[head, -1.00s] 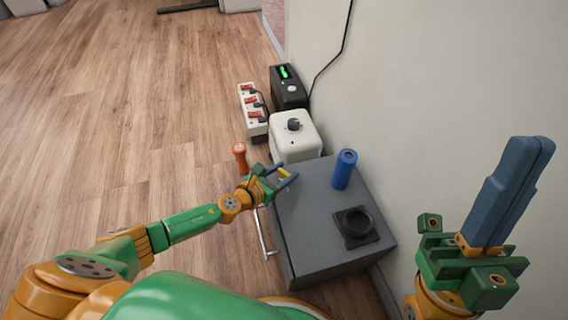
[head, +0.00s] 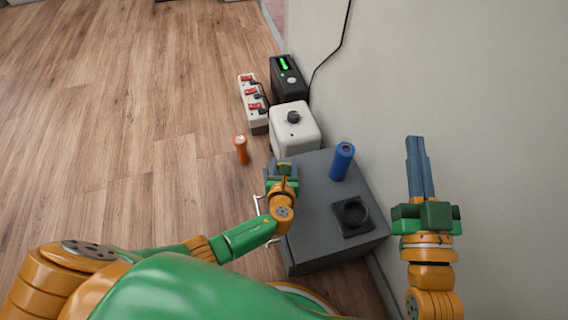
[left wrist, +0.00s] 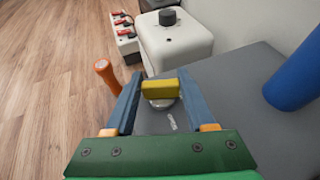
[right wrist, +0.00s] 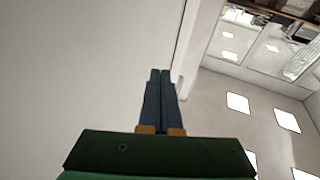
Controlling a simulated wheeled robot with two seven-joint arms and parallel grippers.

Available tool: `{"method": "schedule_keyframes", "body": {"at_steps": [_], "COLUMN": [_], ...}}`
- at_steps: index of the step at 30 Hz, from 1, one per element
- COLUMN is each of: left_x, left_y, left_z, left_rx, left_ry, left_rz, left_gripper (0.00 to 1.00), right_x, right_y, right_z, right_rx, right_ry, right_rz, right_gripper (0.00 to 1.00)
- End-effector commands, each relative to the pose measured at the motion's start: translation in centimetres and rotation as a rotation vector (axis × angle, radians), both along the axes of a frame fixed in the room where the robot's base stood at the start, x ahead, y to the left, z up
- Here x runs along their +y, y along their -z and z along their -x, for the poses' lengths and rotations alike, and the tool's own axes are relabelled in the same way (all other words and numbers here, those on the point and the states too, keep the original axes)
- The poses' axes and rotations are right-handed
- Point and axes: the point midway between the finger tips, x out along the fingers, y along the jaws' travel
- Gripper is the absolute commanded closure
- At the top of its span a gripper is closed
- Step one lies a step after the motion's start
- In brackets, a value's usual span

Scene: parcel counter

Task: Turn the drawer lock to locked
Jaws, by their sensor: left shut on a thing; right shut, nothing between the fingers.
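The drawer lock shows as a yellow bar-shaped knob (left wrist: 160,89) on a round grey base on top of the grey drawer cabinet (head: 313,245), near its far left corner. My left gripper (head: 284,164) is shut on the yellow knob. In the left wrist view its two blue fingers (left wrist: 155,92) stand at the knob's two ends. The knob lies crosswise between them. A small pale marking (left wrist: 172,123) on the cabinet top is too small to read. My right gripper (head: 415,140) is shut and empty, raised near the wall; its fingers touch in the right wrist view (right wrist: 160,72).
A blue cylinder (head: 342,162) and a black square holder with a round recess (head: 351,215) are on the cabinet top. A white box with a black dial (head: 296,130), a power strip (head: 252,104) and a black device (head: 288,79) stand beyond. An orange cylinder (head: 241,150) stands left.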

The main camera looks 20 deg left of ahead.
Motion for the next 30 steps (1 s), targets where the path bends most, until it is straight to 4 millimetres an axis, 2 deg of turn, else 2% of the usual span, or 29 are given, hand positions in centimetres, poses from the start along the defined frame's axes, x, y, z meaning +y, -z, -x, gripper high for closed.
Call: {"method": "schedule_keyframes", "body": {"at_steps": [6, 12, 19, 30], "left_x": [-0.1, 0.0, 0.0, 0.1], "left_y": [0.1, 0.0, -0.1, -0.1], "left_z": [-0.1, -0.1, -0.1, -0.2], "left_rx": [-0.003, -0.003, -0.003, -0.005], "left_ry": [-0.124, -0.195, -0.228, -0.232], "left_rz": [0.002, 0.0, 0.0, -0.001], "left_gripper": [1.0, 1.0, 1.0, 1.0], "right_x": [0.3, 0.3, 0.3, 0.3], "right_y": [-4.0, -6.7, -8.0, -8.1], "right_z": [1.5, 3.2, 4.2, 4.3], "right_rx": [-0.232, -0.392, -0.467, -0.476], "right_ry": [-0.022, -0.035, -0.043, -0.043], "right_rz": [-0.054, -0.091, -0.109, -0.111], "right_gripper": [1.0, 1.0, 1.0, 1.0]}}
